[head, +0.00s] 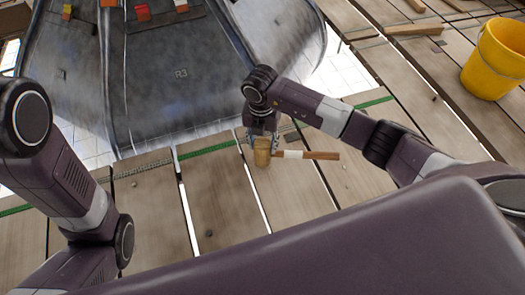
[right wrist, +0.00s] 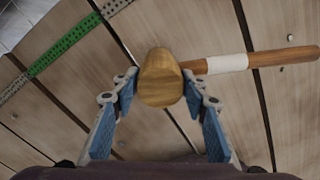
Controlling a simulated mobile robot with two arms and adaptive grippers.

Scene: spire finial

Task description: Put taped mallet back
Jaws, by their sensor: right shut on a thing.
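The taped mallet has a wooden head (head: 262,152) and a brown handle with a white tape band (head: 291,154), pointing right in the head view. My right gripper (head: 262,138) is shut on the mallet head from above. In the right wrist view the mallet head (right wrist: 160,78) sits between the blue-padded fingers of the right gripper (right wrist: 160,90), with the taped handle (right wrist: 228,63) reaching to the right. I cannot tell whether the mallet touches the planks. My left arm shows at the left of the head view, but its gripper is out of view.
Wooden planks (head: 215,215) with gaps and green strips form the deck. A yellow bucket (head: 490,62) stands at the upper right, with loose wood pieces (head: 414,30) nearby.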

